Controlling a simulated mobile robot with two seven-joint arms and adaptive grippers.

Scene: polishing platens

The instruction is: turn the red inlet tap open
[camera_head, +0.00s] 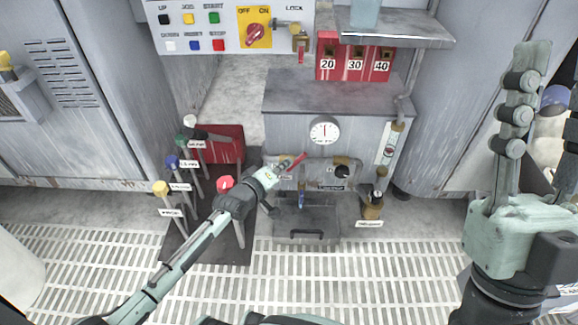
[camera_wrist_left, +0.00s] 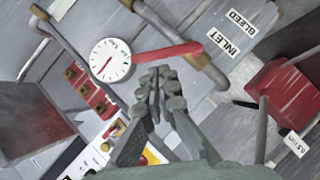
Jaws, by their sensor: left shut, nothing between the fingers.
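The red inlet tap handle (camera_head: 291,162) is a red lever on the pipework below the round gauge. In the left wrist view the red lever (camera_wrist_left: 168,53) runs from the pipe by the INLET label (camera_wrist_left: 230,38) toward the gauge. My left gripper (camera_head: 271,176) is at the lever in the head view, its fingers partly hidden. In the left wrist view my left gripper (camera_wrist_left: 162,78) has its fingers together and empty, with the tips just beside the lever. I cannot tell whether they touch it.
The white gauge (camera_head: 324,131) is above the pipework; it also shows in the left wrist view (camera_wrist_left: 110,60). Levers with coloured knobs, one yellow (camera_head: 160,188), stand left of the pipework. A brass valve (camera_head: 373,205) stands at right. The grated floor (camera_head: 370,280) in front is clear.

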